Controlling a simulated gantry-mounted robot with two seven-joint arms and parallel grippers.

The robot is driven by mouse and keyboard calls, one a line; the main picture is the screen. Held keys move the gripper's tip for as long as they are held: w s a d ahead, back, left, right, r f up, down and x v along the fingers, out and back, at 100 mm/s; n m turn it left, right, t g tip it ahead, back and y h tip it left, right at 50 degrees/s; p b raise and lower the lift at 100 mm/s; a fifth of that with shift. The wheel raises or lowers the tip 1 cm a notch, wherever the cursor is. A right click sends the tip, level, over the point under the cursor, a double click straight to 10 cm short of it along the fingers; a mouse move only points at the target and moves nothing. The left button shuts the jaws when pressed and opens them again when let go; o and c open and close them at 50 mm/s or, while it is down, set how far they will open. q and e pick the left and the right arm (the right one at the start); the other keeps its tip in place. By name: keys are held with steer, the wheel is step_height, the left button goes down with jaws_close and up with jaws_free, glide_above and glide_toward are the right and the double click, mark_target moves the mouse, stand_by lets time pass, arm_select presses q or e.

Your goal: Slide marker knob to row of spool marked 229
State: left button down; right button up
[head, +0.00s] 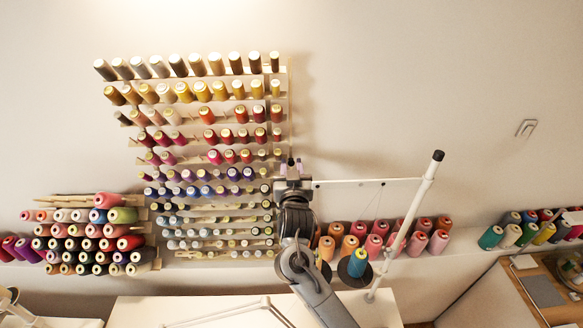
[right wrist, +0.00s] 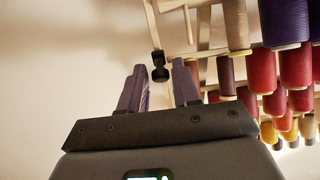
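A wooden rack (head: 197,106) on the wall holds many rows of coloured thread spools. The number labels are too small to read, so I cannot tell which spool is 229. My right gripper (head: 291,163) is at the rack's right edge, beside the lower-middle rows. In the right wrist view its two fingers (right wrist: 160,85) are apart. A small black marker knob (right wrist: 160,68) shows in the gap between the fingertips, and I see no finger touching it. My left gripper is out of view.
A white thread stand pole (head: 405,230) rises right of my right arm, its crossbar reaching toward the gripper. Cone spools (head: 90,240) are stacked at the lower left. More cones (head: 430,240) line the shelf at right.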

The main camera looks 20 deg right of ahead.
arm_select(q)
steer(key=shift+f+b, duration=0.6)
arm_select(e)
steer(key=v, duration=1)
steer(key=shift+s, duration=0.4)
steer(key=shift+a, duration=0.1)
